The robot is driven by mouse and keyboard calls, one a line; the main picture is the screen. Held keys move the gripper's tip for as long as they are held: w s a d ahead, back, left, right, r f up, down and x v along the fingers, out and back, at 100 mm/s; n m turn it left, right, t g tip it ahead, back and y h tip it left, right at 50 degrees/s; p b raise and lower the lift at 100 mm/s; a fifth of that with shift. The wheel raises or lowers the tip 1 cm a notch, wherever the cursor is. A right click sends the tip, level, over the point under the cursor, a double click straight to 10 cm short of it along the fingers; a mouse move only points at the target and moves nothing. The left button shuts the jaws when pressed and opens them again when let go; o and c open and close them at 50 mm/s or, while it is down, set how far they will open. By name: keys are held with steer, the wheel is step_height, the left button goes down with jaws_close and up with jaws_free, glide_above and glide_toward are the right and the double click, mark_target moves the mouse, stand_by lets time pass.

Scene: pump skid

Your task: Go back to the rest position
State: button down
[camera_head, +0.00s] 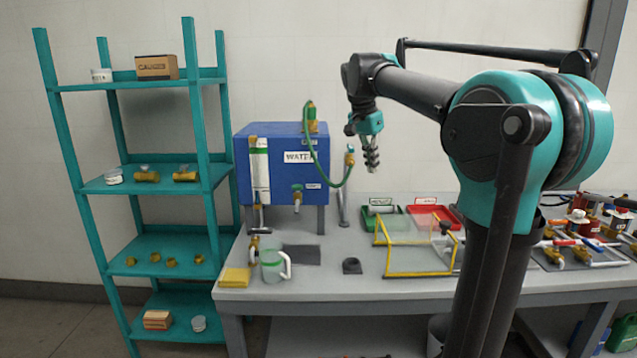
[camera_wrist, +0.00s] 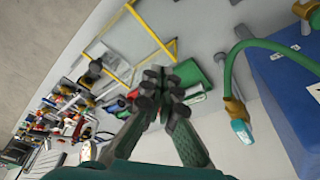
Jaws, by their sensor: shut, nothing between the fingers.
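My gripper (camera_head: 371,160) hangs from my raised arm above the workbench, fingers pointing down. It is shut and empty, clear of everything around it. In the wrist view my gripper (camera_wrist: 158,85) shows with its fingertips together in front of the bench top. No object is held. The blue water tank (camera_head: 272,182) stands to the left of my gripper, with a green hose (camera_head: 322,168) looping from its top to a brass nozzle on a post.
A teal shelf (camera_head: 150,187) stands at the left. On the bench (camera_head: 335,285) are a clear mug (camera_head: 271,262), a yellow frame (camera_head: 382,262), green and red trays (camera_head: 433,211), and valve parts at the right. The air around my gripper is free.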

steer(key=s+d+f+n+y, duration=0.1)
steer(key=s+f+n, duration=0.2)
steer(key=s+f, duration=0.5)
steer(key=s+d+f+n+t, duration=0.1)
steer(key=s+f+n, duration=0.2)
steer(key=s+f, duration=0.6)
steer(key=s+d+f+n+t+y, duration=0.1)
steer(key=s+f+n, duration=0.3)
steer(key=s+f, duration=0.5)
step_height(320, 180, down, 11)
steer(key=shift+s+d+r+y, duration=0.2)
steer(key=shift+d+y, duration=0.1)
steer(key=shift+d, duration=0.2)
